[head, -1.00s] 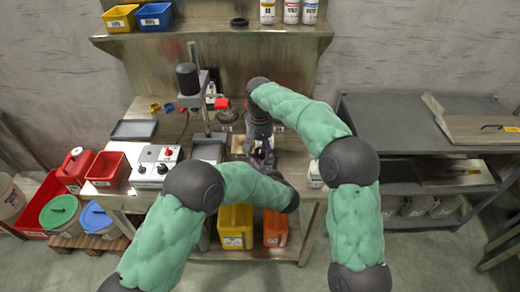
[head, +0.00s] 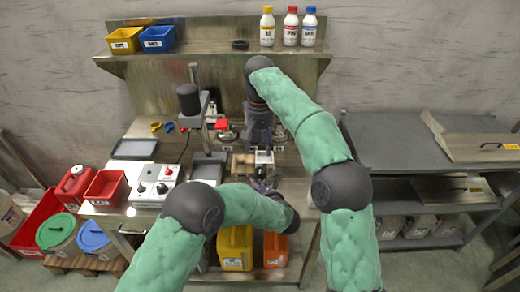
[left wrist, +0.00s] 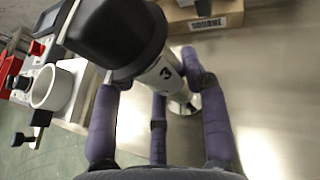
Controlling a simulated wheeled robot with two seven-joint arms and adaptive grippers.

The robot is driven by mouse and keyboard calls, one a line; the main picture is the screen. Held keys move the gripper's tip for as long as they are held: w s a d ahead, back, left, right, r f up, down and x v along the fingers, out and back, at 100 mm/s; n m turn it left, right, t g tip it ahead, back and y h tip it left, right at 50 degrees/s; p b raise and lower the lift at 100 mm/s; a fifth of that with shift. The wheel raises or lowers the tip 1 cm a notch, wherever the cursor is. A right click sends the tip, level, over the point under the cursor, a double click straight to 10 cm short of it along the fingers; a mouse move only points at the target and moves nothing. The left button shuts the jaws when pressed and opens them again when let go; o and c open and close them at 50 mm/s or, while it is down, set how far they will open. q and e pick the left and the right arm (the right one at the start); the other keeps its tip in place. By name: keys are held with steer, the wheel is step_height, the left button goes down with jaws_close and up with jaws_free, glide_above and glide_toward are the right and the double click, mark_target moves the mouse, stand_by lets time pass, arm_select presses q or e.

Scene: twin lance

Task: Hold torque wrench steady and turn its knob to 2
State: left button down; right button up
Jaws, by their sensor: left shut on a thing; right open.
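The torque wrench shows in the left wrist view as a pale shaft (left wrist: 163,74) marked "3" with a large black knob (left wrist: 118,30) at its near end. My left gripper (left wrist: 160,92) has its purple fingers closed around the shaft, just below the knob. In the head view, a pale part of the wrench (head: 263,157) shows between my two grippers; the rest is mostly hidden. My right gripper (head: 262,144) is above it, pointing down with its fingers apart. I cannot tell whether its fingers touch the knob.
A drill press (head: 190,100) and a white control box (head: 153,186) stand left of the grippers. A cardboard box (left wrist: 200,14) lies beyond the wrench. A grey shelf unit (head: 400,150) is at the right. Yellow (head: 236,248) and orange (head: 275,250) containers are below the bench.

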stand_by(0.3)
arm_select(q)
steer(key=c, duration=0.6)
jaws_free()
